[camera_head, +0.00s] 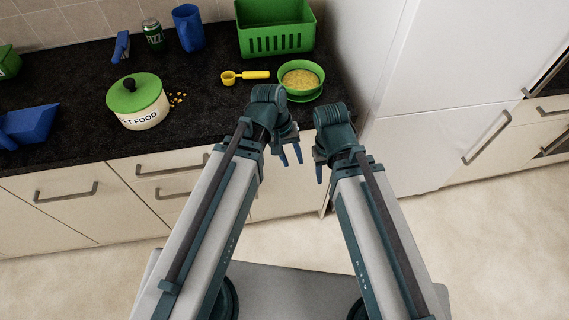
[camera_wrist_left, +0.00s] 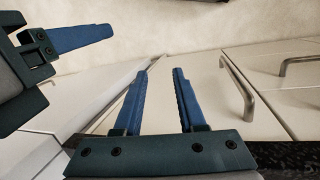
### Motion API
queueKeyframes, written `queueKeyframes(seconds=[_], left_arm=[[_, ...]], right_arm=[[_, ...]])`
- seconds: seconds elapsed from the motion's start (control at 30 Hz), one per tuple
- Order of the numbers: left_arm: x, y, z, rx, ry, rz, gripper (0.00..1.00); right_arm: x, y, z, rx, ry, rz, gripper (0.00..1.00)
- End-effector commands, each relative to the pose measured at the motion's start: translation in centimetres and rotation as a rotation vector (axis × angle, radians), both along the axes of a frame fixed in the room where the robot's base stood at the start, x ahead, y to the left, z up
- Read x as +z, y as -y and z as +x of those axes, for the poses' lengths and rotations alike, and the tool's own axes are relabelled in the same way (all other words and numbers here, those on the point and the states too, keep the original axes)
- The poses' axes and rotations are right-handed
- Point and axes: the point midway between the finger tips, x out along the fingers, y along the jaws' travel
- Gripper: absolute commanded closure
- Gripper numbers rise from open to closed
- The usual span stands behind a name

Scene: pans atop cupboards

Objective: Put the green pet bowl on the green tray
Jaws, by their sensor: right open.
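The green pet bowl (camera_head: 319,73), filled with yellow kibble, stands near the right end of the dark counter. My left gripper (camera_head: 291,158) hangs in front of the counter edge, below the bowl in the head view. It is open and empty, with its blue fingers apart in the left wrist view (camera_wrist_left: 161,100). My right gripper (camera_head: 323,172) is open beside it, pointing down and apart from the bowl. The bowl is not in the left wrist view.
A yellow scoop (camera_head: 245,76) lies left of the bowl. A pet food pot (camera_head: 138,104) with a green lid and loose kibble stand farther left. A blue jug (camera_head: 189,28) and green can (camera_head: 153,35) are behind. A white fridge (camera_head: 440,100) bounds the right.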

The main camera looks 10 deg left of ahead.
Motion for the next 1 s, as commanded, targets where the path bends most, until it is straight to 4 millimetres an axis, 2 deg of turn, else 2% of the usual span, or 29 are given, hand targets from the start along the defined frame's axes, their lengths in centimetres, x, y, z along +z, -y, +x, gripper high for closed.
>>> queueKeyframes(seconds=[0.03,0.1,0.2,0.3,0.6,0.8,1.0], left_arm=[[-0.4,0.1,-1.6,-0.130,0.021,0.083,0.60],[-0.7,-0.4,-2.7,-0.278,0.040,0.183,0.60],[-0.7,-0.9,-3.5,-0.422,0.057,0.280,0.60],[-0.7,-1.2,-3.8,-0.495,0.062,0.330,0.60],[-0.6,-1.4,-3.8,-0.514,0.063,0.344,0.60],[1.0,-1.4,-3.7,-0.512,0.063,0.342,0.60],[0.6,-1.4,-3.7,-0.511,0.063,0.342,0.60]], right_arm=[[0.0,0.0,0.0,0.000,0.000,0.000,0.50],[0.0,0.0,0.0,0.000,0.000,0.000,0.50],[0.0,0.0,0.0,0.000,0.000,0.000,0.50],[0.0,0.0,0.0,0.000,0.000,0.000,0.50],[0.0,0.0,0.0,0.000,0.000,0.000,0.50],[1.6,0.0,0.0,0.000,0.000,0.000,0.50],[1.2,0.0,0.0,0.000,0.000,0.000,0.50]])
